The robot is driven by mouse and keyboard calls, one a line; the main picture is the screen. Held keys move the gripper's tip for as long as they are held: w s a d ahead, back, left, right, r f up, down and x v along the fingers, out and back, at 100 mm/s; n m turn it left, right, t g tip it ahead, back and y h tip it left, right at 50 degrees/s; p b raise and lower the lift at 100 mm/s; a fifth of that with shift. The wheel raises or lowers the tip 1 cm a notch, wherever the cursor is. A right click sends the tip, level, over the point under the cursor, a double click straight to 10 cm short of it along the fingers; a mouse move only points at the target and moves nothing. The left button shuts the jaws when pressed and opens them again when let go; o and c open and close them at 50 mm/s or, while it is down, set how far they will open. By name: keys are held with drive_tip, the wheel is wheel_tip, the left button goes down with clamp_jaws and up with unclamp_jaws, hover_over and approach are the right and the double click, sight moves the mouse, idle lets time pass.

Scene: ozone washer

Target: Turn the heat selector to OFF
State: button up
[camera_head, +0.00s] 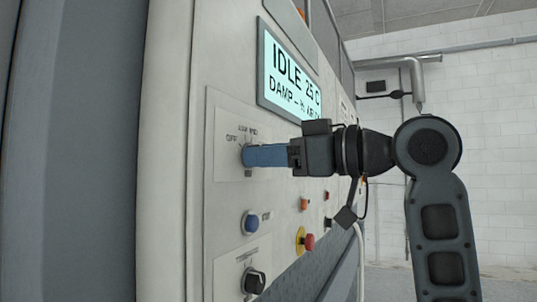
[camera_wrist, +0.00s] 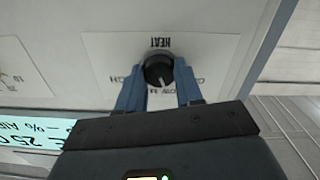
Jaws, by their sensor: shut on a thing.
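The heat selector is a round black knob (camera_wrist: 157,69) with a white pointer line, on a white plate marked HEAT in the wrist view, which shows the panel upside down. The pointer faces the labels on the side toward my gripper body. I cannot tell exactly which label it meets. My gripper (camera_wrist: 159,76) is shut on the knob, one blue finger on each side. The fingers cover parts of the labels. In the head view my gripper (camera_head: 250,155) reaches the panel from the right and mostly hides the knob. The OFF label (camera_head: 231,139) shows left of the fingertips.
A display (camera_head: 289,75) above reads IDLE 25 C. Below the selector are a blue button (camera_head: 250,222), another black knob (camera_head: 254,281) and a red mushroom button (camera_head: 308,242) on yellow. An orange button (camera_head: 304,204) sits under my gripper. Open room lies right of the machine.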

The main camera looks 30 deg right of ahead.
drive_tip(key=shift+c, duration=0.8)
drive_tip(key=shift+n+b, duration=3.15)
drive_tip(key=shift+n, duration=0.75)
drive_tip(key=o, duration=1)
drive_tip(key=shift+o, duration=0.2)
